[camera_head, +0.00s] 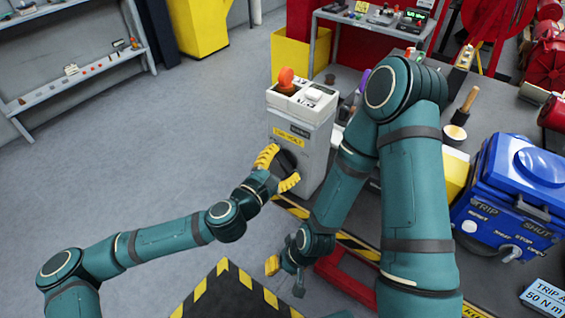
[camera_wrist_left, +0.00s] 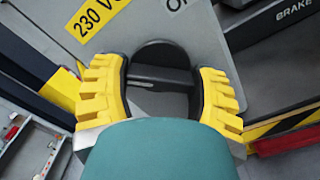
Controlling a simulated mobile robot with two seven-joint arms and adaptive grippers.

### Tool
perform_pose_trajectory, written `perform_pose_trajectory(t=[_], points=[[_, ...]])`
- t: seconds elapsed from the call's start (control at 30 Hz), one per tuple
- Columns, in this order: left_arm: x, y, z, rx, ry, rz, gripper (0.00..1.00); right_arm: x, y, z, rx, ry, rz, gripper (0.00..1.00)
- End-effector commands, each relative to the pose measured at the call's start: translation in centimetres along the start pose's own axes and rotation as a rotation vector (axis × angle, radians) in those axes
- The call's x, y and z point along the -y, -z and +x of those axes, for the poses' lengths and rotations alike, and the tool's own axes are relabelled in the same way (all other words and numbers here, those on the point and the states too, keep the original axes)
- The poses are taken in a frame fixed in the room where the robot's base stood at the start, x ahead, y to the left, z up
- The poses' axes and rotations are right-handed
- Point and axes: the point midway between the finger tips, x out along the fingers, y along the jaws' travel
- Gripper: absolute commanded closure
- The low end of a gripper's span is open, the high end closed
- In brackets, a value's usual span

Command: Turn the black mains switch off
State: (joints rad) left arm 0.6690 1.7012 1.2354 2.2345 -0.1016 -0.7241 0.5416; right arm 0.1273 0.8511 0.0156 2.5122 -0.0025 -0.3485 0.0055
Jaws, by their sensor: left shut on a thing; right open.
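The black mains switch (camera_head: 287,161) is on the front face of a light grey cabinet (camera_head: 313,150), below a yellow 230 volt label (camera_head: 288,137). In the left wrist view the switch (camera_wrist_left: 160,56) is a round black dial with a bar handle across it. The bar looks roughly level in that view. My left gripper (camera_head: 278,170) has its yellow fingers on both sides of the switch and is shut on it. The fingers also frame it in the left wrist view (camera_wrist_left: 162,88). My right gripper (camera_head: 286,277) is open and empty, low in front of the bench.
An orange-red button (camera_head: 286,78) tops the cabinet. A blue case (camera_head: 510,190) stands at the right on the bench. A striped black and yellow block (camera_head: 232,292) is at the bottom. The floor (camera_head: 130,140) at the left is clear.

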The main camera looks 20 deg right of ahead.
Motion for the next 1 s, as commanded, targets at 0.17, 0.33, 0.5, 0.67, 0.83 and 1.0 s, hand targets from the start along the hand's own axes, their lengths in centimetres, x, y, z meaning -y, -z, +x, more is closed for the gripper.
perform_pose_trajectory(t=[0.17,0.33,0.5,0.67,0.83,1.0], points=[[0.1,0.1,0.0,-0.002,0.003,-0.001,0.04,0.0,0.0,0.0,0.0,0.0,0.0,0.53],[0.1,0.1,0.0,-0.002,0.002,0.0,0.04,0.0,0.0,0.0,0.0,0.0,0.0,0.53],[0.0,0.1,-0.5,-0.001,0.001,0.001,0.04,0.0,0.0,0.0,0.0,0.0,0.0,0.53],[0.0,0.1,-2.6,-0.002,0.001,0.002,0.04,0.0,0.0,0.0,0.0,0.0,0.0,0.53],[0.0,0.1,-6.2,-0.003,0.0,0.002,0.04,0.0,0.0,0.0,0.0,0.0,0.0,0.53],[0.0,0.1,-9.3,-0.004,0.001,0.0,0.04,0.0,0.0,0.0,0.0,0.0,0.0,0.53]])
